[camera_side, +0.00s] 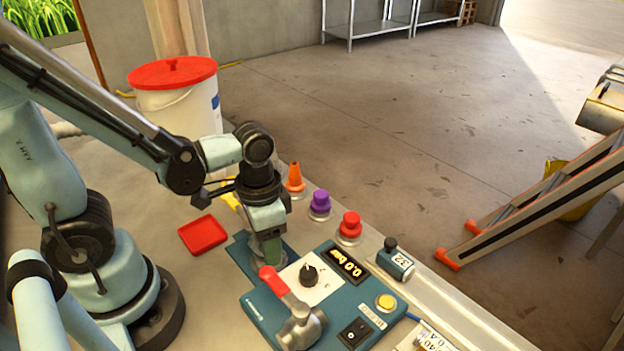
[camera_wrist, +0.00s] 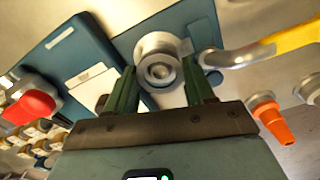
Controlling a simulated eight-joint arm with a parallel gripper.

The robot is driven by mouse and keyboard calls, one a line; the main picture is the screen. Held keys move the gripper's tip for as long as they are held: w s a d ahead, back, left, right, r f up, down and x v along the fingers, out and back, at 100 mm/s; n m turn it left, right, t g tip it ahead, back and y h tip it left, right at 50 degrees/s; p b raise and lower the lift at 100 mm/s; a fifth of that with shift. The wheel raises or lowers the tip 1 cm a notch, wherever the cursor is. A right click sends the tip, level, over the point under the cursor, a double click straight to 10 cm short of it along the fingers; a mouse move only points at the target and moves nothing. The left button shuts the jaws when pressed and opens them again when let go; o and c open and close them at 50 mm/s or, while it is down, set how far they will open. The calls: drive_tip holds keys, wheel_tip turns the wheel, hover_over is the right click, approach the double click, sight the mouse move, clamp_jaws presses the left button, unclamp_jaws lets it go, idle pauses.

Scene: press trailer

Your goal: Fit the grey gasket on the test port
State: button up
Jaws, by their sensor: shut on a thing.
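My gripper (camera_side: 266,250) points down over the back-left end of the blue test unit (camera_side: 330,306). In the wrist view its green fingers (camera_wrist: 162,92) stand either side of a small grey ring, which I take to be the grey gasket (camera_wrist: 160,72). The gripper is shut on it. Just behind it is a larger silver round fitting, apparently the test port (camera_wrist: 154,44); the two overlap, and I cannot tell whether they touch. In the side view the gripper hides both.
A red-handled lever (camera_side: 287,295) rises from the unit close to my gripper. An empty red tray (camera_side: 203,234) lies to the left. An orange cone (camera_side: 295,178), purple knob (camera_side: 320,203), red knob (camera_side: 350,226) and blue-green bottle (camera_side: 396,262) line the far edge.

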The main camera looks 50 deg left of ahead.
drive_tip(key=shift+f, duration=0.3)
drive_tip(key=shift+r, duration=0.85)
drive_tip(key=shift+f, duration=0.8)
idle(0.8)
drive_tip(key=o, duration=0.4)
drive_tip(key=shift+r, duration=5.5)
drive_tip(key=shift+r, duration=0.1)
drive_tip(key=shift+r, duration=4.4)
